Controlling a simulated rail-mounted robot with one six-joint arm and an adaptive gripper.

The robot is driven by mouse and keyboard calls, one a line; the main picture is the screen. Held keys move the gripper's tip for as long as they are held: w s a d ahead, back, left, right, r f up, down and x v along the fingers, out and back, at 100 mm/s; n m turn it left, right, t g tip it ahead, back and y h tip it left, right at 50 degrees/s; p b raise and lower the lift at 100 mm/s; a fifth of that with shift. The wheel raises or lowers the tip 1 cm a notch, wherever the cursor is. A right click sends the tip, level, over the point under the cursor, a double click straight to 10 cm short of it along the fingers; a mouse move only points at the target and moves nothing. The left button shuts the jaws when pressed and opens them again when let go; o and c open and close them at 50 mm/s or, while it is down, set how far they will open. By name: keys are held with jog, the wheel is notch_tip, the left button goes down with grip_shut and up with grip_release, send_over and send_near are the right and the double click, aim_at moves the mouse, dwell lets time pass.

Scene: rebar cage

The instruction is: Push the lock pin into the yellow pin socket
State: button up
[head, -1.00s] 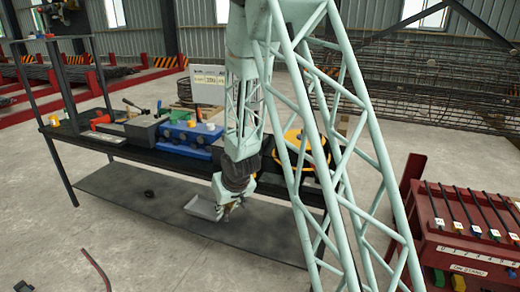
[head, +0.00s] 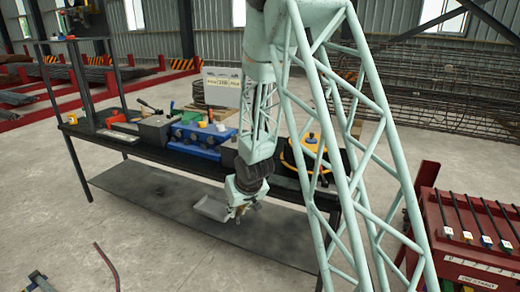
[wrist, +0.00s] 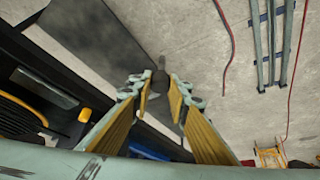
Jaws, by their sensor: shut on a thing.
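My gripper (head: 243,208) hangs low in front of the workbench in the head view. In the wrist view its yellow-lined fingers (wrist: 160,80) come together at the tips around a small dark grey piece with a rounded end (wrist: 160,64). This piece looks like the lock pin, but most of it is hidden between the fingers. In the head view the pin is too small to make out. I cannot pick out the yellow pin socket for certain in either view.
A red rack with rods (head: 470,240) stands at right. Open concrete floor (head: 150,265) lies in front.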

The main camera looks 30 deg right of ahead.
jog(key=w+d+r+m+h+p, duration=0.1)
jog(key=w+d+r+m+p, duration=0.1)
jog(key=w+d, duration=0.9)
jog(key=w+d+r+m+h+p, duration=0.1)
jog(key=w+d+r+p, duration=0.4)
jog(key=w+d, duration=0.7)
jog(key=w+r+m, duration=0.1)
jog(key=w+r, duration=0.1)
jog(key=w, duration=0.3)
jog(key=shift+r, duration=0.15)
jog(key=shift+b, duration=0.45)
jog(key=shift+f+b, duration=1.7)
jog(key=shift+f, duration=1.15)
jog(key=shift+b, duration=0.7)
jog(key=shift+f+b, duration=0.5)
jog(key=shift+f, duration=0.3)
